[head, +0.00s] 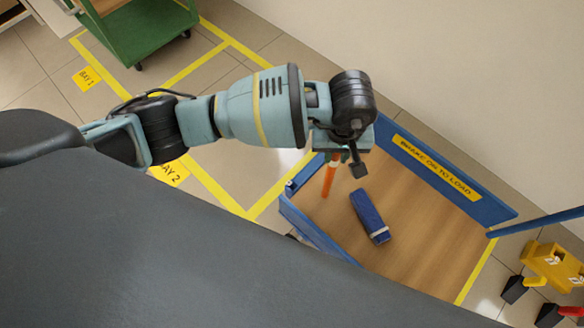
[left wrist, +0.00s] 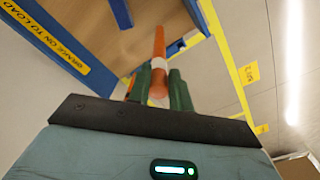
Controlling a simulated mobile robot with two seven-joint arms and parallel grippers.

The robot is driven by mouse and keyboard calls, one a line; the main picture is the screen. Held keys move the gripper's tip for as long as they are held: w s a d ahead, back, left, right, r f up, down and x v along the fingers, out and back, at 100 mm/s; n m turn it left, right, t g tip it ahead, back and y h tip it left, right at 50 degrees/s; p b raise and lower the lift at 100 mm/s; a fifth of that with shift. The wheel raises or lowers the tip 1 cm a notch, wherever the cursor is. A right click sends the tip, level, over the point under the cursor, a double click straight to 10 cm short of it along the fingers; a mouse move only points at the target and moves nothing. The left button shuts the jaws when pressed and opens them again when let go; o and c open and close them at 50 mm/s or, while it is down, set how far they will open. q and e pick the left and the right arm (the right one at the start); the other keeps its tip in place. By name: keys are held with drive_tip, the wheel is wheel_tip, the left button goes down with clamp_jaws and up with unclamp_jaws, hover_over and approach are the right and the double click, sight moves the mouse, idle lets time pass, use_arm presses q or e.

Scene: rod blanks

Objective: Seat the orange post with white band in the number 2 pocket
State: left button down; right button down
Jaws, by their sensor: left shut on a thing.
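The orange post with white band (head: 329,180) hangs from my left gripper (head: 337,157) over the near left part of the blue cart's wooden deck. In the left wrist view the post (left wrist: 159,48) stands out beyond the two green fingers of my left gripper (left wrist: 160,84), which are shut on it. Its white band (left wrist: 159,63) shows just past the fingertips. I cannot tell whether its far end touches anything. A yellow block with small white labels (head: 552,262) is at the right edge; I cannot read its labels or make out a number 2 pocket. My right gripper is not in view.
A blue block with a pale band (head: 368,214) lies on the blue-walled cart's deck (head: 425,240), right of the post. Black pieces with yellow and red rods (head: 516,289) stand near the yellow block. A green cart (head: 145,35) is at the back left.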

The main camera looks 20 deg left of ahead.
use_arm(q)
drive_tip(key=s+d+f, duration=0.2)
drive_tip(key=d+f, duration=0.1)
drive_tip(key=d, duration=0.1)
drive_tip(key=w+a, duration=0.2)
drive_tip(key=a, duration=0.5)
drive_tip(key=w+a+f, duration=0.1)
drive_tip(key=w+a, duration=0.2)
drive_tip(key=a, duration=0.5)
drive_tip(key=shift+a+f+n, duration=0.2)
drive_tip(key=shift+n, duration=0.2)
wheel_tip(320, 180, down, 4)
drive_tip(key=shift+r+b, duration=0.25)
drive_tip(key=shift+b, duration=0.4)
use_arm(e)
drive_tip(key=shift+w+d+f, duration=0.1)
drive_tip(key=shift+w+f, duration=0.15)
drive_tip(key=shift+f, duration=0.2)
